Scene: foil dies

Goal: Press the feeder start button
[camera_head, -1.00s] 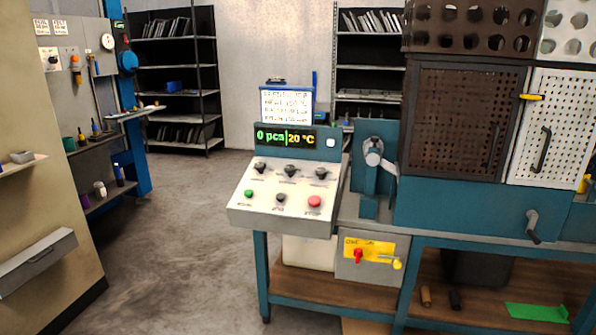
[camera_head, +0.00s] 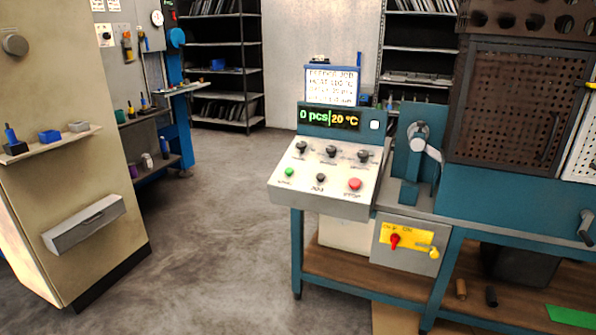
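The control panel (camera_head: 325,196) stands in the middle of the view, with a sloping light face. A green button (camera_head: 289,172) sits at its lower left. Its label is too blurred to read surely. A small dark button (camera_head: 320,178) is in the middle and a red button (camera_head: 354,184) at the right. Several black knobs (camera_head: 331,152) form a row above them. The display (camera_head: 329,118) reads 0 pcs and 20 °C. My gripper is not in view, and nothing touches the panel.
A grey box with a yellow plate and red switch (camera_head: 395,241) hangs below the panel. The teal machine (camera_head: 500,190) with a perforated guard stands at right. A beige cabinet (camera_head: 60,180) with a shelf stands at left. Open floor (camera_head: 200,240) lies between.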

